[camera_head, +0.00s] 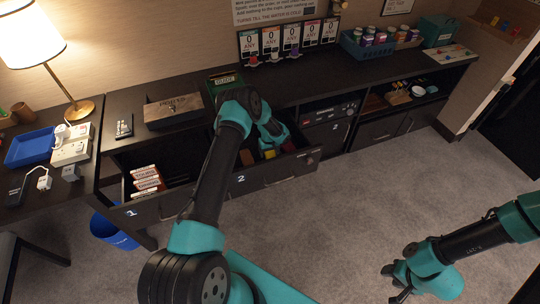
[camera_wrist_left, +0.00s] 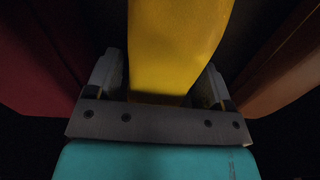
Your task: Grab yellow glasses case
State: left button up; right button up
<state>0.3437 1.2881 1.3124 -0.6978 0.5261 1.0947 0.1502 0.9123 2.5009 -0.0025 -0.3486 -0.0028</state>
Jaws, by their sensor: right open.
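The yellow glasses case (camera_head: 269,154) lies in open drawer 2, mostly hidden by my left arm in the head view. In the left wrist view the yellow case (camera_wrist_left: 175,45) fills the space between the two fingers of my left gripper (camera_wrist_left: 165,85). The fingers stand close along both its sides; whether they press on it I cannot tell. My right gripper (camera_head: 394,284) is open and empty, low over the carpet at the bottom right of the head view.
A dark red item (camera_wrist_left: 35,60) and an orange-brown item (camera_wrist_left: 285,65) flank the case. Open drawer 1 holds several stacked boxes (camera_head: 147,181). A wooden box (camera_head: 173,109) stands on the counter above. A blue bin (camera_head: 113,231) stands on the floor at left.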

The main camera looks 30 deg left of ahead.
pick_arm(q)
jog(key=c, duration=0.7)
notch_tip(320, 180, up, 10)
dwell(0.5)
dwell(0.4)
